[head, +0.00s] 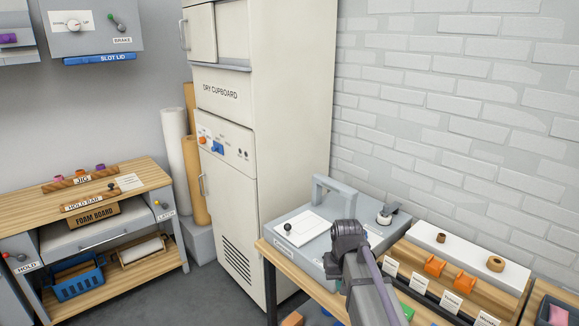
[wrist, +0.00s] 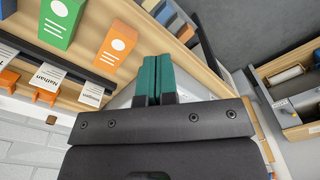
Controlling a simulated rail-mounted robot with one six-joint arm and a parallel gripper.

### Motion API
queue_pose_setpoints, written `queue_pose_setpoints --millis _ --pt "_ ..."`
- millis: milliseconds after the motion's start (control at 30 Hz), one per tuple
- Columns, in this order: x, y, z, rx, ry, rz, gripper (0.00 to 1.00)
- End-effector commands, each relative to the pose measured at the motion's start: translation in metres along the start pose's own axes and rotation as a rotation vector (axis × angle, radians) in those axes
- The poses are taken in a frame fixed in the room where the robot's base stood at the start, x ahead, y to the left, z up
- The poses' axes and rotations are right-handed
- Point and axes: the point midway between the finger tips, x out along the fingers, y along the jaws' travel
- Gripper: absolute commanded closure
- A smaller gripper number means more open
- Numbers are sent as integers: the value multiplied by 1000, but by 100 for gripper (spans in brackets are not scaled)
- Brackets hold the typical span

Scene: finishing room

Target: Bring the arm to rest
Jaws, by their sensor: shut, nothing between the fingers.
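My gripper (wrist: 155,78) shows in the wrist view with its two teal fingertips pressed together and nothing between them. Beyond the fingertips are the wooden edge of a bench (wrist: 188,62) and grey floor. In the head view my arm stands in front of the bench at the lower middle, with a joint at its top. The gripper itself cannot be made out there.
A grey lidded box (head: 318,232) and a wooden rack (head: 455,262) with name cards and orange holders lie close by my arm. Green (wrist: 62,20) and orange (wrist: 116,45) boxes stand near the fingers. The dry cupboard (head: 265,130) stands behind; open floor lies left.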

Motion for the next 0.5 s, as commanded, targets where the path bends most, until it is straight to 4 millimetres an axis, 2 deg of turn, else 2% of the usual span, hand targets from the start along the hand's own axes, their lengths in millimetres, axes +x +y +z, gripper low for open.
queue_pose_setpoints --millis 33,100,200,300,500 --pt "0 -1 57 10 0 0 100" --pt "0 -2 103 20 0 0 100" --pt "0 -3 141 22 1 0 100" --pt "0 -3 151 21 1 0 100" --pt "0 -3 147 21 0 0 100"
